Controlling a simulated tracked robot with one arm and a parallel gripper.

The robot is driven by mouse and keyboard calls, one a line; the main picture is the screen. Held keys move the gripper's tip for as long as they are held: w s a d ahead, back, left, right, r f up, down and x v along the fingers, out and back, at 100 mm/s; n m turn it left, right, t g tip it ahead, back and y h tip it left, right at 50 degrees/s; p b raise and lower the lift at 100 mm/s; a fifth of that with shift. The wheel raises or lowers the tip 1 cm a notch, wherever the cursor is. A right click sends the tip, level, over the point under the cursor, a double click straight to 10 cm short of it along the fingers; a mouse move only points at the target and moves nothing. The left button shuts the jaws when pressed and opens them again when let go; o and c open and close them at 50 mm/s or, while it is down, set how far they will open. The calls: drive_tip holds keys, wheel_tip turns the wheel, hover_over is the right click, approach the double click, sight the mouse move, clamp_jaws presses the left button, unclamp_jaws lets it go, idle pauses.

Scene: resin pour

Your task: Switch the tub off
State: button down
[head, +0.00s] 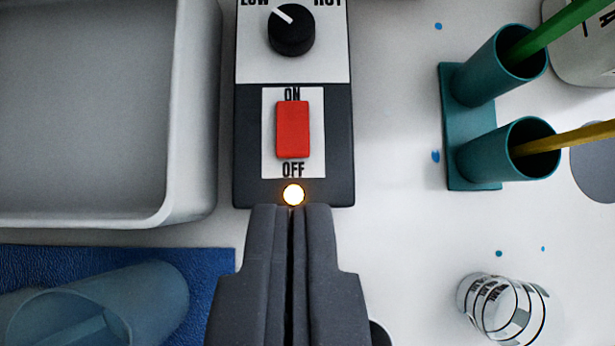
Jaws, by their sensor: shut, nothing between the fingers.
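The dark control box (243,150) stands in the upper middle of the head view. On it is a red rocker switch (293,129) on a white plate, with ON printed above it and OFF below. A small round lamp (293,195) below the plate glows warm yellow-white. A black knob (291,31) sits higher on the box, its white pointer toward LOW. The grey-white tub (190,110) is to the left of the box. My gripper (291,212) is shut and empty, its fingertips by the lamp, below the switch. I cannot tell whether the tips touch the box.
A teal holder (470,125) with two cups, holding a green stick and a yellow stick, stands at right. A clear marked cup (500,308) is at lower right. A bluish translucent cup (120,305) lies on a blue mat (205,262) at lower left.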

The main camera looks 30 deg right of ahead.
idle(0.3)
hover_over(295, 129)
drive_tip(key=s, duration=0.2)
drive_tip(key=f, duration=0.7)
drive_tip(key=shift+s+a+f, duration=0.15)
drive_tip(key=shift+a+f, duration=0.05)
drive_tip(key=shift+f, duration=0.05)
wheel_tip(295, 129, down, 3)
drive_tip(key=shift+a+f, duration=0.1)
drive_tip(key=shift+f, duration=0.6)
drive_tip(key=shift+s+f, duration=0.1)
drive_tip(key=shift+f, duration=0.3)
drive_tip(key=shift+r+t, duration=0.1)
drive_tip(key=shift+t, duration=0.2)
drive_tip(key=shift+a, duration=0.1)
drive_tip(key=shift+r, duration=0.2)
